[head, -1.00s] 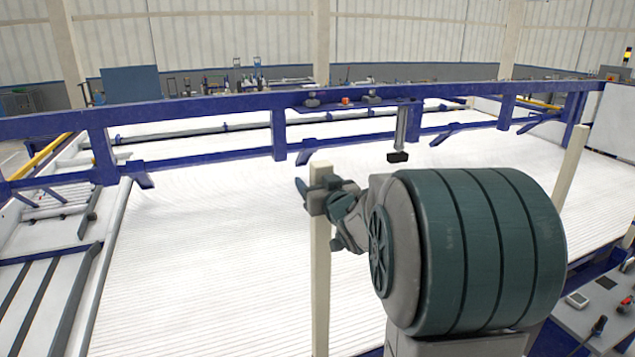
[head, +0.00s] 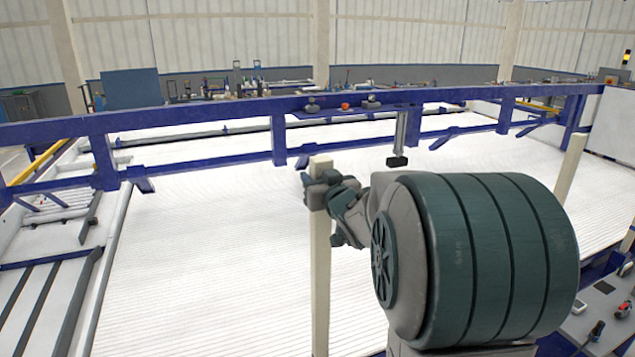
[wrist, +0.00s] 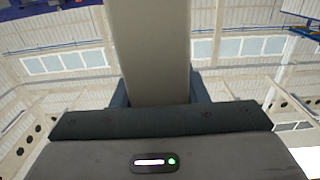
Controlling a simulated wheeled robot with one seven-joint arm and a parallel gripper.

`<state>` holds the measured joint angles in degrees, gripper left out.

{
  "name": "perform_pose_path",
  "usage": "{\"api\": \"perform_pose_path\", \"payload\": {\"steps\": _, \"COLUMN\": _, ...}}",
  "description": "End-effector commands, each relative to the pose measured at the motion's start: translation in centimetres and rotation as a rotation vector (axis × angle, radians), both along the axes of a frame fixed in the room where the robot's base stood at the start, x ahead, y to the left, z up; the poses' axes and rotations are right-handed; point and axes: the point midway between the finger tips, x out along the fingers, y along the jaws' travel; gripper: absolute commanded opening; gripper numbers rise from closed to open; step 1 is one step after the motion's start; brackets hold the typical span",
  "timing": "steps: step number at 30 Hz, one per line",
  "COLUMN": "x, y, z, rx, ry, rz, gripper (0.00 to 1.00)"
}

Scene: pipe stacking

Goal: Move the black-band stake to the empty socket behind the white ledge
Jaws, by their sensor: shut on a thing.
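My gripper (head: 318,192) is shut on a pale cream stake (head: 320,275), just below its top end. The stake stands upright, and its lower end runs out of the bottom of the head view. In the wrist view, the stake (wrist: 150,50) is between the two dark fingers and touches both. No black band shows on the visible part of it, so I cannot tell whether it is the black-band stake. A second pale stake (head: 570,170) stands, slightly tilted, at the right, apart from my gripper. I cannot make out the empty socket or the white ledge.
A wide white ribbed bed (head: 200,270) lies behind the held stake. A blue rail frame (head: 200,118) crosses it at the back. A black-footed post (head: 398,160) hangs from the frame. A grey table with small tools (head: 600,315) is at the lower right.

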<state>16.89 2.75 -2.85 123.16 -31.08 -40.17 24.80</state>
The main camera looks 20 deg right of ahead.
Motion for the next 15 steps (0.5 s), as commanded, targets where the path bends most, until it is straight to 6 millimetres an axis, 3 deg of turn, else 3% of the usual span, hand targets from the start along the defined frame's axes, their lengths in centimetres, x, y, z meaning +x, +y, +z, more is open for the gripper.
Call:
{"api": "perform_pose_path", "payload": {"steps": 1, "x": 0.0, "y": 0.0, "z": 1.1, "rx": -0.001, "ry": -0.008, "rz": 0.001, "gripper": 0.0}}
{"api": "perform_pose_path", "payload": {"steps": 15, "x": 0.0, "y": 0.0, "z": 4.6, "rx": -0.001, "ry": -0.008, "rz": 0.001, "gripper": 0.0}}
